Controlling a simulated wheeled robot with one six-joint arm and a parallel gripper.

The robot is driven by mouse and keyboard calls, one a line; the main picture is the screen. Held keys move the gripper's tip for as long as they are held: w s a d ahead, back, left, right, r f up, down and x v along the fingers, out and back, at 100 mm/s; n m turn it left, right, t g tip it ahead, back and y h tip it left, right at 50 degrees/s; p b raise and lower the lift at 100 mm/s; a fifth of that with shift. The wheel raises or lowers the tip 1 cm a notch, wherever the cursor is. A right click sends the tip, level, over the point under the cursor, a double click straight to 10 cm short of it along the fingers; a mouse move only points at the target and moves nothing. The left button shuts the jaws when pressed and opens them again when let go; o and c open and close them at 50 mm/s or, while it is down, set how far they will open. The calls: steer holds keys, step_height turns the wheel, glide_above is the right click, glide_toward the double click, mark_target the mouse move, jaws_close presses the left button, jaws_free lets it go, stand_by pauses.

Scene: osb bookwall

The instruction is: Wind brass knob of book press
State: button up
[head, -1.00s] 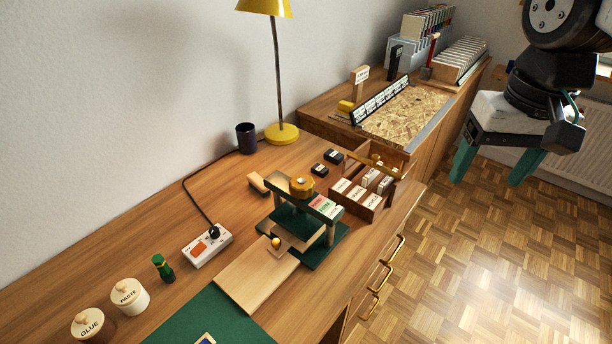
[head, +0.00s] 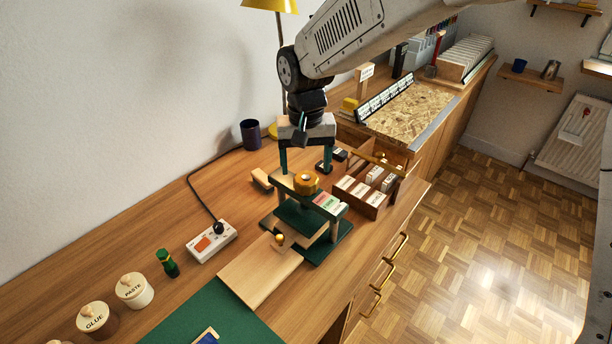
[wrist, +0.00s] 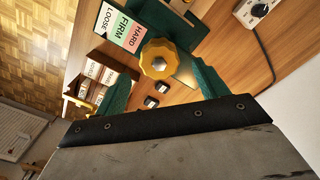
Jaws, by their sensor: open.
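The book press (head: 325,244) is a green frame with a green base, standing on the wooden bench. Its brass knob (head: 306,181) sits on the top beam, beside a LOOSE/FIRM/HARD label (head: 327,202). In the wrist view the scalloped knob (wrist: 159,58) lies ahead of the jaws, with the label (wrist: 122,28) to its left. My gripper (head: 304,170) points down with its two green fingers apart and empty. It is above and just behind the knob in the head view. In the wrist view its fingers (wrist: 160,85) show on either side, with the knob beyond them, not touched.
A yellow lamp (head: 270,5) and dark cup (head: 250,134) stand behind. A wooden box of labelled blocks (head: 368,204) is right of the press. A white switch box (head: 212,241), glue pot and paste pot (head: 134,290) are left. A board (head: 258,272) lies in front.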

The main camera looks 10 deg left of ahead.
mark_target(306, 178)
steer(key=shift+f, duration=2.2)
steer(key=c, duration=1)
